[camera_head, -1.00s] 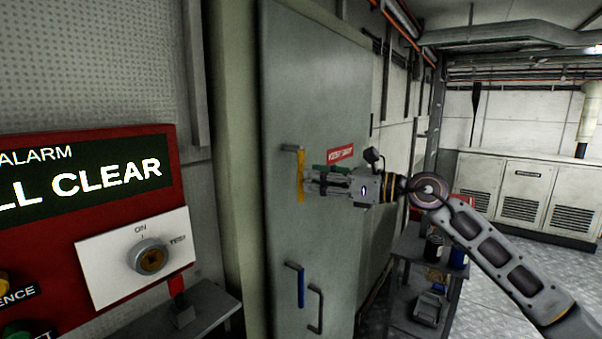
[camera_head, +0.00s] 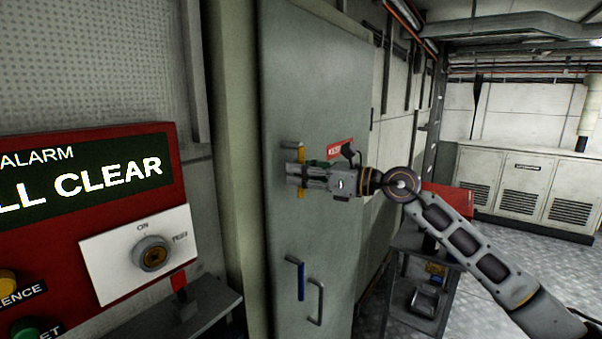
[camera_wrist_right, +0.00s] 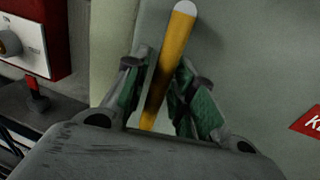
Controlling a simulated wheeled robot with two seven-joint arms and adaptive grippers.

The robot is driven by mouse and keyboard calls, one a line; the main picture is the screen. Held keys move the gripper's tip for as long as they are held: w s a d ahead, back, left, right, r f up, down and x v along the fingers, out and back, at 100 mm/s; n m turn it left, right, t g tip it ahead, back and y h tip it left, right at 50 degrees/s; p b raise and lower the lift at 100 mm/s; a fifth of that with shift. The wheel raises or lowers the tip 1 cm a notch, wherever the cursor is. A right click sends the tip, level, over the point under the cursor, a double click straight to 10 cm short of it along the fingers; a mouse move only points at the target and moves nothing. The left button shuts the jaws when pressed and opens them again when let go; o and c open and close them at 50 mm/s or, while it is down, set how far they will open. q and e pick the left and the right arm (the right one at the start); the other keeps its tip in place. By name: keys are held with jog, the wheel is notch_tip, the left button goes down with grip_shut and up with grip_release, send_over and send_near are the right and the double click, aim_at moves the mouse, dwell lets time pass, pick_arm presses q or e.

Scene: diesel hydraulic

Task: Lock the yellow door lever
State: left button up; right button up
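The yellow door lever (camera_head: 301,155) hangs about upright on the grey-green door (camera_head: 315,90), partly hidden behind my right gripper (camera_head: 292,174). In the right wrist view the yellow lever (camera_wrist_right: 175,50) runs between the two fingers of the right gripper (camera_wrist_right: 165,65), one on each side. The fingers are apart around the lever and look very near it; I cannot tell whether they touch it. A blue lever (camera_head: 301,283) sits lower on the same door, beside a grey handle (camera_head: 317,302). My left gripper is not in view.
A red alarm panel (camera_head: 110,135) with a key switch (camera_head: 152,254) stands at the left. A small grey shelf (camera_head: 210,300) is below it. A red sign (camera_head: 340,149) is on the door. A cart (camera_head: 425,285) with items stands right of the door.

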grip_shut()
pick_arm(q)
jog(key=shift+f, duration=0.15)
